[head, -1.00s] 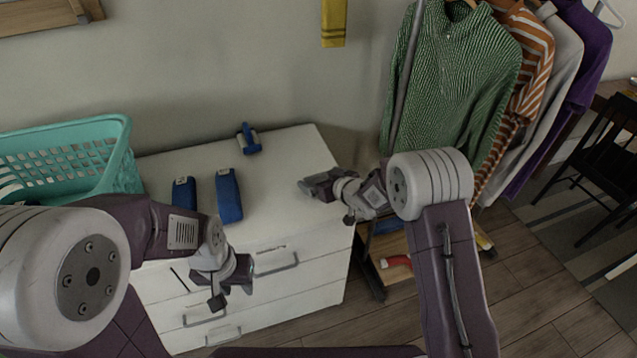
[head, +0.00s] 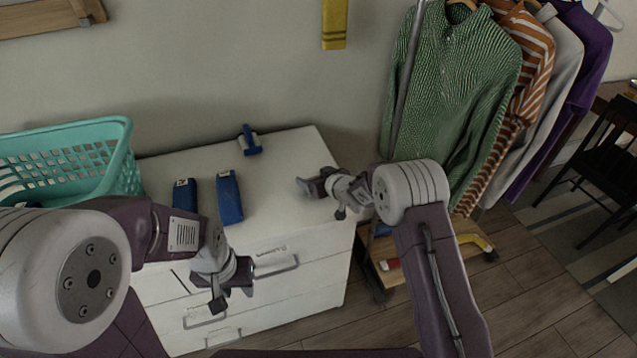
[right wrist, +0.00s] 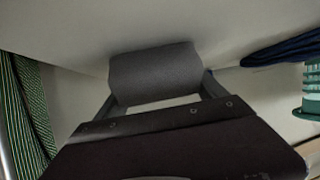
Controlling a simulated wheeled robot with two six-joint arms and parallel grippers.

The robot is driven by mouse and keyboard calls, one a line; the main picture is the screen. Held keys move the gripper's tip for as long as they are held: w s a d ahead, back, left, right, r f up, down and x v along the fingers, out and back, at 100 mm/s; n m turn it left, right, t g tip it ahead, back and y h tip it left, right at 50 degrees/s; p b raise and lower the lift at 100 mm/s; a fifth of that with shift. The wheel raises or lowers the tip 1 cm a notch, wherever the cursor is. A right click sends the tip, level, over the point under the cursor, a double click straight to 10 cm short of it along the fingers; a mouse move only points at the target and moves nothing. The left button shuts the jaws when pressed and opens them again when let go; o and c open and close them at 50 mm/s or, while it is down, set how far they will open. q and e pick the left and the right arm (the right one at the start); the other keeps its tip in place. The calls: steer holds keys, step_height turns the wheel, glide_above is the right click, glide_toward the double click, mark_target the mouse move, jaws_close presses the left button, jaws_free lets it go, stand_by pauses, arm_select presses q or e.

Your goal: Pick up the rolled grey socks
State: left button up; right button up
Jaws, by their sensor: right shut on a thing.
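The rolled grey socks (right wrist: 155,74) show as a plain grey roll in the right wrist view. They sit between the two fingers of my right gripper (right wrist: 157,86), which is shut on them. In the head view my right gripper (head: 312,186) is over the right part of the white dresser top (head: 285,190); the socks are hard to tell from the gripper there. My left gripper (head: 240,274) is in front of the dresser's drawers, and its fingers are too unclear to tell open from shut.
Two dark blue folded items (head: 229,197) and a smaller blue item (head: 249,140) lie on the dresser. A teal basket (head: 125,165) is at its left. A clothes rack with a green sweater (head: 450,80) stands to the right, with a low wooden shelf (head: 410,272).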

step_height(320, 180, up, 5)
steer(key=shift+f+p, duration=0.15)
steer(key=shift+p, duration=0.5)
steer(key=v, duration=0.4)
steer(key=a+v, duration=0.1)
steer(key=v, duration=0.3)
steer(key=s+a+v, duration=0.1)
steer(key=v, duration=0.4)
steer(key=shift+s, duration=0.1)
